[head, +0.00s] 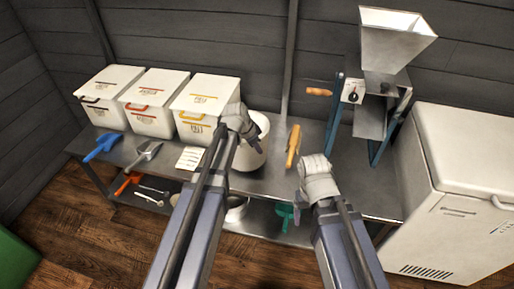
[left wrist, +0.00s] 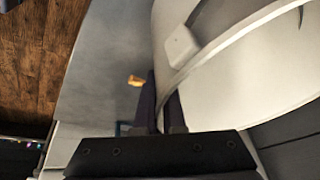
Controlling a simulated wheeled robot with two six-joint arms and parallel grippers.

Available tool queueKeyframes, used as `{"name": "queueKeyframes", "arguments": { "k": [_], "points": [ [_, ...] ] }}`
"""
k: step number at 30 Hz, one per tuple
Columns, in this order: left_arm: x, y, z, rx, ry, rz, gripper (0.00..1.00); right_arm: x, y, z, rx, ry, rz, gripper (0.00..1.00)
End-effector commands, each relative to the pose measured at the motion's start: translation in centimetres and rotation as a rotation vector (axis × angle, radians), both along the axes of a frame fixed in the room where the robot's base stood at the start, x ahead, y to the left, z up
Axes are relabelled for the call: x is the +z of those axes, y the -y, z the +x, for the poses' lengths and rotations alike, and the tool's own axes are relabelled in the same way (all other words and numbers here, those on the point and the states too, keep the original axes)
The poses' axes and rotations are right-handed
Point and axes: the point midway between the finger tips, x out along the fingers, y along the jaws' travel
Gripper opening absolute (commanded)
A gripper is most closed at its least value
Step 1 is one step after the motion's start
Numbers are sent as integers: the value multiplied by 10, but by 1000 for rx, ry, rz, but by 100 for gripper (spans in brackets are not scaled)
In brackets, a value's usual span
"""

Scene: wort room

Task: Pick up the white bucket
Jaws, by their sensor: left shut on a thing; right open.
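The white bucket (head: 254,154) stands upright on the grey table, behind my left gripper (head: 240,119). My left gripper is at the bucket's rim on its near left side, and the arm hides part of the bucket. In the left wrist view the bucket (left wrist: 250,72) fills the right side. Its rim runs between the two dark fingers (left wrist: 163,103), which are shut on it. My right gripper (head: 313,164) is open and empty in front of the table, to the right of the bucket. Its fingertips are mostly hidden by the wrist.
Three white lidded bins (head: 150,118) stand left of the bucket. A blue scoop (head: 102,146), a metal scoop (head: 146,152) and a card (head: 190,158) lie before them. A mill (head: 385,75) and a white chest (head: 460,190) are further right.

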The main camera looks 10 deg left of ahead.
Motion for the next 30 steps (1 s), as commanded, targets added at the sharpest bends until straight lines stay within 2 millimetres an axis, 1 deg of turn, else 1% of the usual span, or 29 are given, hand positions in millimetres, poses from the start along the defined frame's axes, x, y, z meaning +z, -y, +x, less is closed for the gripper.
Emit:
{"name": "queueKeyframes", "arguments": {
  "k": [1,3,9,12,16,23,30],
  "points": [
    [16,0,0,0,1,1,0,15,0,0,0,0,0,80],
    [27,0,0,0,1,1,0,27,0,0,0,0,0,80],
    [57,0,0,-1,2,0,0,57,0,0,0,0,0,80],
    [67,0,0,-1,2,0,0,67,0,0,0,0,0,80],
    [72,0,0,-1,2,0,0,72,0,0,0,0,0,80],
    [70,0,0,-1,2,0,0,70,0,0,0,0,0,80],
    [70,0,0,-1,2,0,0,70,0,0,0,0,0,53]
  ]
}}
